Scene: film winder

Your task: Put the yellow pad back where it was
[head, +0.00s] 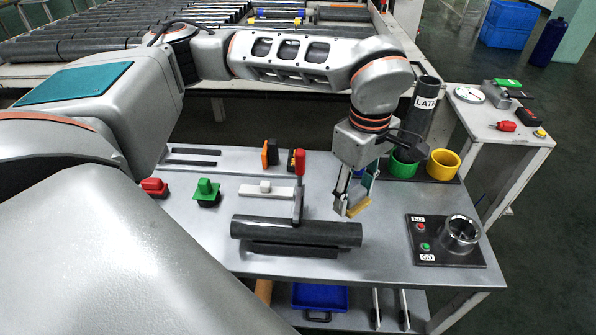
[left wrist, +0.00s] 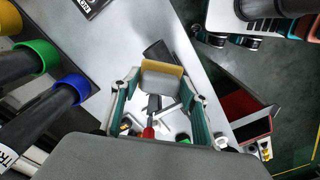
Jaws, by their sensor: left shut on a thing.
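The yellow pad (head: 358,206) is held at the fingertips of my left gripper (head: 352,194), above the grey table (head: 390,263) and right of the dark roller. In the left wrist view, the pad's yellow edge (left wrist: 162,67) and pale face lie between the two teal-lined fingers of my left gripper (left wrist: 160,88). The fingers are closed on the pad. From the head view, the pad appears raised and tilted. My right gripper is not in view.
A dark roller (head: 295,232) lies at the table's front, with a red-handled tool (head: 299,170) standing behind it. A gauge block (head: 445,240) is on the right. Green (head: 403,166) and yellow (head: 443,164) cups stand behind.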

